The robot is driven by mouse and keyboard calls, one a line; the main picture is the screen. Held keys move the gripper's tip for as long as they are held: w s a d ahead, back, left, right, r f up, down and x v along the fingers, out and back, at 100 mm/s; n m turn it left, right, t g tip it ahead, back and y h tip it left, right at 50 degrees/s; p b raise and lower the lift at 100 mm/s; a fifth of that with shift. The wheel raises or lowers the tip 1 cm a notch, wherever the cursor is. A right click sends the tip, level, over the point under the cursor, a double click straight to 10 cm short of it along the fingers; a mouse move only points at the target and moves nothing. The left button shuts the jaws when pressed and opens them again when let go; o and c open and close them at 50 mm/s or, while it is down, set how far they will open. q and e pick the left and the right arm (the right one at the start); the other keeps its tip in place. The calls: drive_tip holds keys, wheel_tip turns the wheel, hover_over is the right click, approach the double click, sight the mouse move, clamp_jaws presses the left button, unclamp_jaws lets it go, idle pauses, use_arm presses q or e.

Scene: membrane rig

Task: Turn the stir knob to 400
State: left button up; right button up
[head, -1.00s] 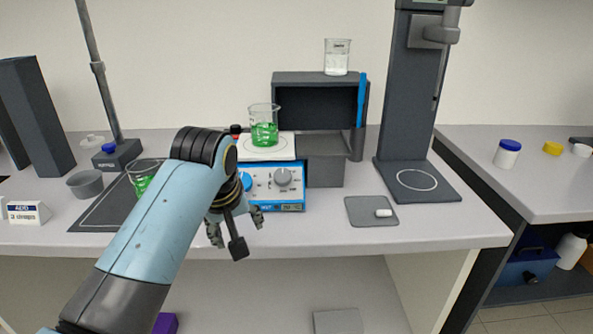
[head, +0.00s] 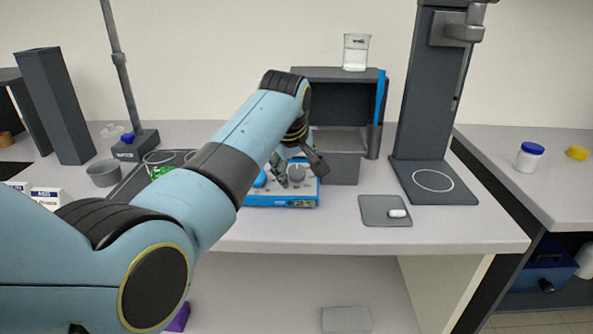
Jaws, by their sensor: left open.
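The stirrer (head: 290,201) is a blue-fronted hotplate on the bench, partly covered by my left arm. A grey knob (head: 297,173) shows at the right of its front panel. A blue knob (head: 260,180) shows to the left, close to my arm. My left gripper (head: 283,176) is open, just in front of the panel, its fingers beside the grey knob on its left side. I cannot tell whether they touch it. The knob's setting is too small to read. The stirrer's top plate is hidden behind my arm. My right gripper is not in view.
A grey shelf box (head: 330,76) with a glass beaker (head: 356,52) on top stands behind the stirrer. A dark stand (head: 420,110) rises to the right. A grey pad (head: 375,213) with a small white bar (head: 397,213) lies in front.

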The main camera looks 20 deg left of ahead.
use_arm(q)
drive_tip(key=shift+w+a+f, duration=0.1)
drive_tip(key=shift+w+f, duration=0.2)
drive_tip(key=shift+f, duration=0.3)
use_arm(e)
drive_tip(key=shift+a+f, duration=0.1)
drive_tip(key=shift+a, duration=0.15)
